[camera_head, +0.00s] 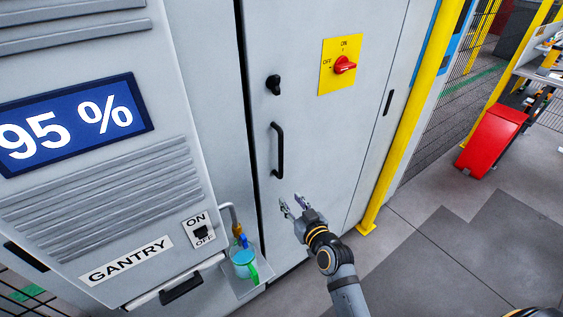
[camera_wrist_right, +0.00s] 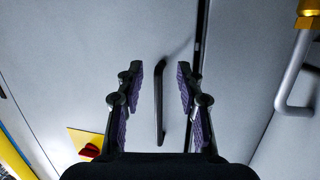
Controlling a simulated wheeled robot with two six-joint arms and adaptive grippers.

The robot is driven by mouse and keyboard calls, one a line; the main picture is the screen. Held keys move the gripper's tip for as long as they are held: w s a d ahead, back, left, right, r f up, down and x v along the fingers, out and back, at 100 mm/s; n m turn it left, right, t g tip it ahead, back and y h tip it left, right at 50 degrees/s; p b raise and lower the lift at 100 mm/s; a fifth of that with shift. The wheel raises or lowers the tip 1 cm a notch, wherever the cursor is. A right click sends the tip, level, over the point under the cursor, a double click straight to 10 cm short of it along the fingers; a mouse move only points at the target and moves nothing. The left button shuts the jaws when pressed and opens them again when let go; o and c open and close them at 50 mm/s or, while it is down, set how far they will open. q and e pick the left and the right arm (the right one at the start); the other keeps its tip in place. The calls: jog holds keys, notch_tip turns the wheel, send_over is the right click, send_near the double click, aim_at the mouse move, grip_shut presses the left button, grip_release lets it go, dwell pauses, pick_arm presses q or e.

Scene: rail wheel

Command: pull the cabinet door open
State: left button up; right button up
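The tall grey cabinet door (camera_head: 335,130) is shut in the head view. Its black vertical handle (camera_head: 278,150) is on the left side of the door, below a small black latch knob (camera_head: 273,84). My right gripper (camera_head: 292,206) is open, just below and to the right of the handle, in front of the door. In the right wrist view the handle (camera_wrist_right: 159,102) stands between the two open fingers (camera_wrist_right: 160,85) in the picture. Nothing shows the fingers touching it. My left gripper is not in view.
A yellow panel with a red rotary switch (camera_head: 344,65) is on the door. A GANTRY unit (camera_head: 100,150) stands at left, with a pipe and a teal cup (camera_head: 243,262) beside the door's lower left. A yellow post (camera_head: 410,120) stands at right.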

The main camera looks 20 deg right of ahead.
aim_at(282, 156)
notch_tip(282, 156, up, 12)
jog(key=s+t, duration=0.1)
jog(key=t, duration=0.2)
jog(key=w+p, duration=0.1)
jog(key=w, duration=0.2)
jog(key=w+p, duration=0.1)
jog(key=w, duration=0.3)
jog(key=w+a+p, duration=0.1)
jog(key=w, duration=0.2)
jog(key=shift+w+f, duration=0.2)
jog(key=shift+f, duration=0.05)
jog(key=shift+c, duration=0.3)
grip_shut()
jog(key=shift+f, duration=0.1)
